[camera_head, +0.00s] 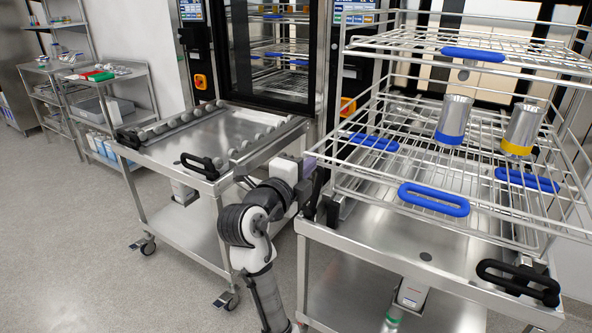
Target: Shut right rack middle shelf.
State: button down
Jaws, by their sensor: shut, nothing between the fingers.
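The right rack (343,110) is a tall wire frame standing on a steel cart. Its upper shelf (540,58) has a blue handle (472,54) at the front. Below it are wire shelf levels with more blue handles, one at the front (433,199), one at the left (373,142) and one at the right (527,180). The overlapping wires make it hard to tell which handle belongs to the middle shelf and how far that shelf is out. My gripper (318,196) is shut and empty beside the rack's front left corner, partly hidden by my own wrist.
Two metal canisters, one with a blue band (454,120) and one with a yellow band (522,130), stand inside the rack. The cart (390,250) has black handles. A roller-topped cart (205,135) stands left, before a glass-doored washer (268,50). Floor at lower left is clear.

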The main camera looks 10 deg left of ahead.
jog(key=shift+w+d, duration=0.1)
jog(key=shift+w, duration=0.25)
